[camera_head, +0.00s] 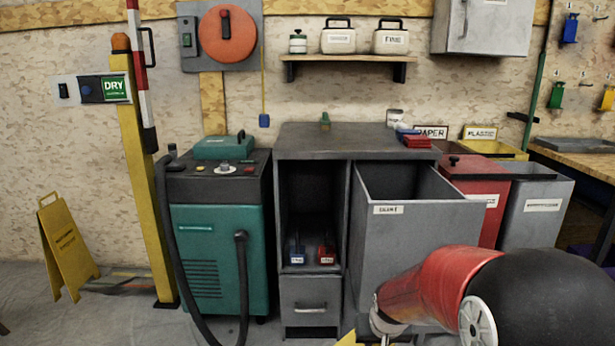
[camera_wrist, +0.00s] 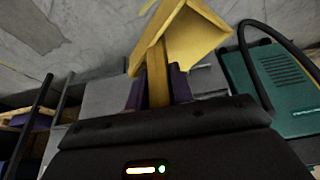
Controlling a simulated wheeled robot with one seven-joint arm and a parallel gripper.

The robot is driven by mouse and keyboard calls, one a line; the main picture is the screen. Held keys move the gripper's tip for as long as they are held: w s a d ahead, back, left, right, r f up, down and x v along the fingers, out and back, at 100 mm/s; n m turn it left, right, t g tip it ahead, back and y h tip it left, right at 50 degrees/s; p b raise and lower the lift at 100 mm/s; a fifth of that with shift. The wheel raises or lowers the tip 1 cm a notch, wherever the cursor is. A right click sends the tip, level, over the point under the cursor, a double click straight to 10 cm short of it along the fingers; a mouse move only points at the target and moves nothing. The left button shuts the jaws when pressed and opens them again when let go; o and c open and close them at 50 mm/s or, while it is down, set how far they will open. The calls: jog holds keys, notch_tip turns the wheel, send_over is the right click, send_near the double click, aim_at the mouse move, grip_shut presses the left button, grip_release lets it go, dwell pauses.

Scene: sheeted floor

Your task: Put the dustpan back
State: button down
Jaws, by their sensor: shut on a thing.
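The yellow dustpan (camera_wrist: 190,32) is in the wrist view, with its pan at the top and its handle pointing down toward me. My gripper (camera_wrist: 158,88) is shut on the handle, with a dark purple finger on each side of it. The dustpan is held up off the floor. In the head view only a small yellow piece, probably the dustpan (camera_head: 349,339), shows at the bottom edge beside my red and black arm. The rest of the dustpan and my gripper's fingers are out of that view.
A grey open bin (camera_head: 415,215) stands just beyond my arm, beside a grey cabinet (camera_head: 310,290). A teal machine (camera_head: 218,255) with hoses stands left. A yellow floor sign (camera_head: 66,245) stands far left. Small coloured items, including a green one (camera_head: 556,95), hang on the right wall.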

jog(key=x, duration=0.8)
jog(key=shift+s+f, duration=0.25)
jog(key=shift+f, duration=0.15)
jog(key=s+f, duration=0.4)
jog(key=f, duration=0.1)
jog(key=shift+s+f, duration=0.25)
jog(key=shift+s, duration=0.05)
